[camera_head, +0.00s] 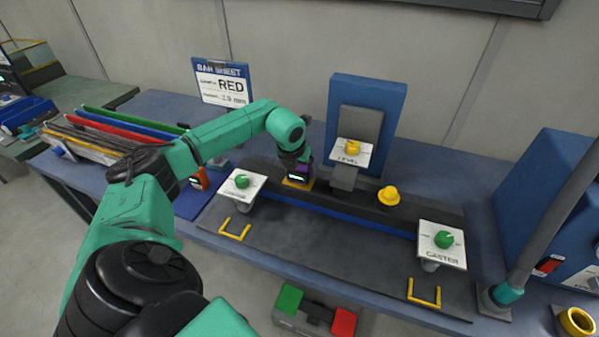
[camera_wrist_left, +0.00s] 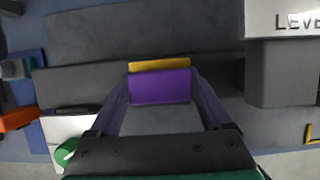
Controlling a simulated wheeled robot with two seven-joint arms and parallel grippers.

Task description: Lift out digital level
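The digital level (camera_head: 297,179) is a small block with a yellow edge and a lit display, low on the dark rail at the left of the bench's middle. In the left wrist view its purple face and yellow strip (camera_wrist_left: 159,65) fill the space between the fingertips. My left gripper (camera_head: 301,165) reaches down over it. Its fingers (camera_wrist_left: 160,88) lie against both sides of the block with no visible gap. The block appears to be at rail height; whether it touches the rail is hidden. My right gripper is not in view.
A LEVEL plate (camera_head: 353,153) with a yellow knob stands right of the gripper, near a blue upright panel (camera_head: 367,100). A yellow button (camera_head: 389,196) is further right. White plates with green knobs stand left (camera_head: 242,183) and right, at the CASTER plate (camera_head: 442,243). Colored bars (camera_head: 125,130) lie at left.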

